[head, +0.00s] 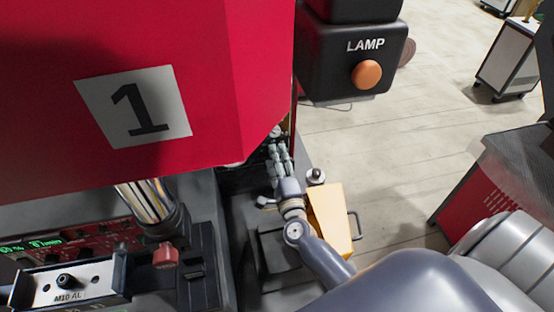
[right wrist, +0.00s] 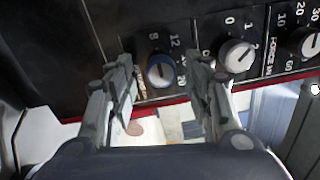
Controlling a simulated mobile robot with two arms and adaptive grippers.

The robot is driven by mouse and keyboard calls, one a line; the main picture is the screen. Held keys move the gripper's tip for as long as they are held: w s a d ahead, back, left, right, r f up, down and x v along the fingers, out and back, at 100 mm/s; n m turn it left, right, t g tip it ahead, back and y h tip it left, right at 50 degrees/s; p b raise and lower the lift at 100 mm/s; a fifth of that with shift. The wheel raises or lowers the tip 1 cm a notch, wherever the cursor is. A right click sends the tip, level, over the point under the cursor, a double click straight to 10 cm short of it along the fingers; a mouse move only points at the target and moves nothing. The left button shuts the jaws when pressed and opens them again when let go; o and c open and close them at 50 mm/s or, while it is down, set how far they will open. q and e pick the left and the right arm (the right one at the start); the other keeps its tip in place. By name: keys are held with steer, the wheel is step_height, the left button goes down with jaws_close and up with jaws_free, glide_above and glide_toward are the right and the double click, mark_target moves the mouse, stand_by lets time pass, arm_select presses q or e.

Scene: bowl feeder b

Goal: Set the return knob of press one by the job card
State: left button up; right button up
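Press one is the red machine (head: 200,60) with a white plate (head: 135,106) marked 1. In the right wrist view its black panel carries a blue knob (right wrist: 160,70) with a white pointer line and a scale; its name label is mostly hidden by a finger. My right gripper (right wrist: 163,76) is open, its fingers on either side of the blue knob, with visible gaps. In the head view my right gripper (head: 279,152) reaches under the red housing, where the panel is mostly hidden. My left gripper is not in view. I cannot make out a job card.
Two grey knobs (right wrist: 236,55) (right wrist: 309,45) sit right of the blue one, the farther labelled force. A black LAMP box (head: 350,55) with an orange button hangs at upper right. A yellow block (head: 332,218) stands beside my right forearm. A metal plate (head: 70,283) lies lower left.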

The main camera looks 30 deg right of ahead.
steer(key=v, duration=1.2)
stand_by(0.6)
